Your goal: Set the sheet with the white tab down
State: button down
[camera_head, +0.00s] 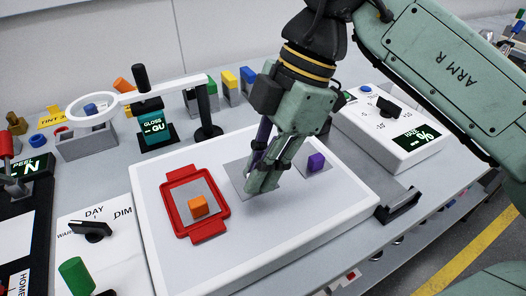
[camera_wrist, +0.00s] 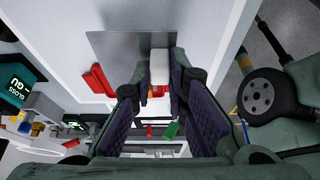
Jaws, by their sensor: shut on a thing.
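My gripper (camera_head: 264,178) is over the middle of the white light panel (camera_head: 285,248), pointing down. It is shut on the white tab (camera_wrist: 160,66) of a grey sheet (camera_wrist: 118,47), as the wrist view shows. In the head view the fingers hide the tab, and part of this sheet (camera_head: 238,172) shows left of them. I cannot tell whether the sheet touches the panel or hangs just above it.
A red frame (camera_head: 174,204) lies on the panel's left, around a sheet with an orange tab (camera_head: 198,206). A sheet with a purple tab (camera_head: 316,162) lies right of my gripper. A magnifier (camera_head: 92,107) stands behind. The panel's front strip is clear.

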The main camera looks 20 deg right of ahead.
jog(key=s+a, duration=0.1)
jog(key=s, duration=0.2)
jog(key=s+a, duration=0.2)
jog(key=s, duration=0.1)
jog(key=s+a+r, duration=0.1)
jog(key=s, duration=0.3)
jog(key=shift+a+p, duration=0.2)
jog(key=shift+p, duration=0.15)
jog(key=shift+s+a, duration=0.2)
jog(key=shift+s, duration=0.3)
